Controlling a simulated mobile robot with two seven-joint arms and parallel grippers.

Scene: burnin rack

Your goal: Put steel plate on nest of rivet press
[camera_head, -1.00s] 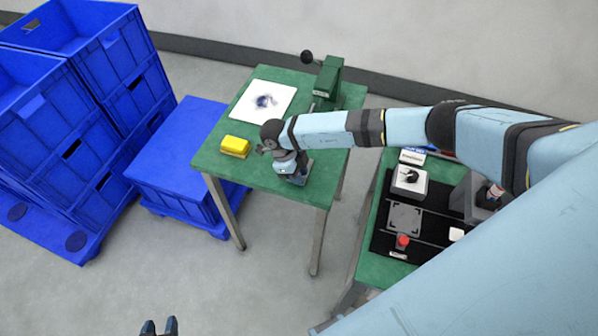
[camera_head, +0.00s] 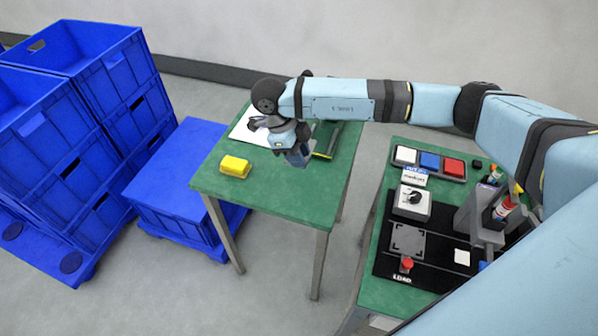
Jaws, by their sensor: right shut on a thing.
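My right gripper (camera_head: 298,160) points down over the green table (camera_head: 270,195). It is shut on a small grey piece, seemingly the steel plate (camera_head: 301,158), most of which the gripper hides. The gripper is just left of the rivet press, whose low bed (camera_head: 326,141) shows beside it. My arm covers most of the press body; its dark knob (camera_head: 307,73) shows above the arm. I cannot make out the nest clearly. My left gripper is out of view.
A yellow block (camera_head: 235,167) sits at the table's left, before a white sheet (camera_head: 246,128) partly covered by my gripper. Blue crates (camera_head: 95,70) stand left.

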